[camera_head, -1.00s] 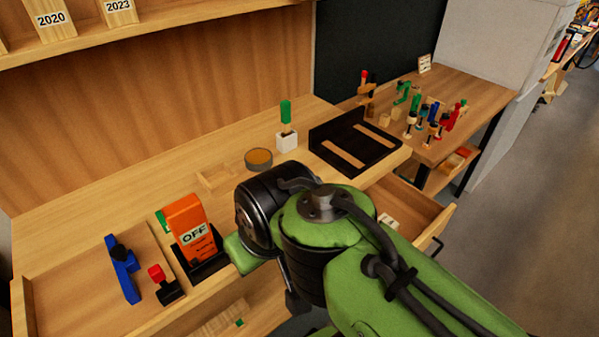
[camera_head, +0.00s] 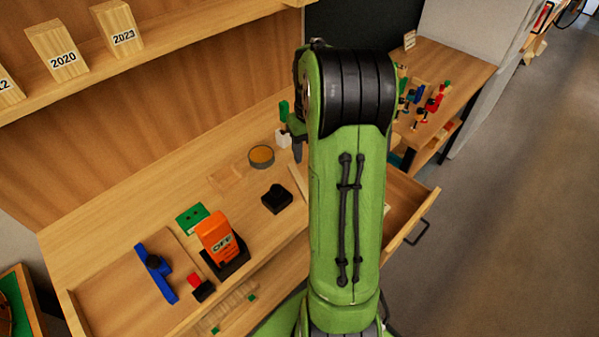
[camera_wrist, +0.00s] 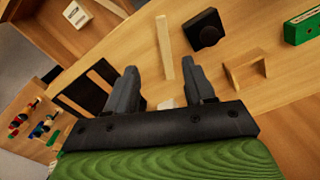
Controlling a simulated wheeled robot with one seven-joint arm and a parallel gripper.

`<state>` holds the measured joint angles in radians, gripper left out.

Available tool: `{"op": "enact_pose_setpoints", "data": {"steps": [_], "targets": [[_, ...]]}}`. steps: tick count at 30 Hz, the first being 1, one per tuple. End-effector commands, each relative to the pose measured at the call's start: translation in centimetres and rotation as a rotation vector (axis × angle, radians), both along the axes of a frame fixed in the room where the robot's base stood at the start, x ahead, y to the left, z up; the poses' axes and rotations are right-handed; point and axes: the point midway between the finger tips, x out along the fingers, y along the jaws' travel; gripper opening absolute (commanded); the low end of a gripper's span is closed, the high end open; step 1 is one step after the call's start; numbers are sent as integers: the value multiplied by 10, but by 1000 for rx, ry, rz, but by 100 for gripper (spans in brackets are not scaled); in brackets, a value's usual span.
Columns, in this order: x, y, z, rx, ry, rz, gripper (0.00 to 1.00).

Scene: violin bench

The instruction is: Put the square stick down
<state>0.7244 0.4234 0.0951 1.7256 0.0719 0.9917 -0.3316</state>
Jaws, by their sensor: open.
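The square stick (camera_wrist: 164,47) is a pale, slim wooden bar lying on the bench top in the wrist view. A short pale part of the stick (camera_head: 299,181) shows beside my arm in the head view; the rest is hidden. My gripper (camera_wrist: 160,68) is open, its two dark fingers apart with nothing held between them. The stick lies beyond the fingertips, in line with the gap between them. In the head view my arm covers most of the gripper.
A black block (camera_head: 277,200) with a round top stands close to the stick. A three-sided wooden piece (camera_wrist: 245,70), a round tin (camera_head: 261,156) and a black slotted rack (camera_wrist: 90,93) are also near. A drawer (camera_head: 405,212) stands open at the bench front.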

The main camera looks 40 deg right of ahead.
Motion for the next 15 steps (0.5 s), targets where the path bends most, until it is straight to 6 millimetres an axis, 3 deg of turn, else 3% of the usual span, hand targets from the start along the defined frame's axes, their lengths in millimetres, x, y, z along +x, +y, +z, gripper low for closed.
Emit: {"op": "enact_pose_setpoints", "data": {"steps": [9,15], "targets": [[-1,2,-79,5,5,2,53],[0,2,-108,3,3,1,53]]}}
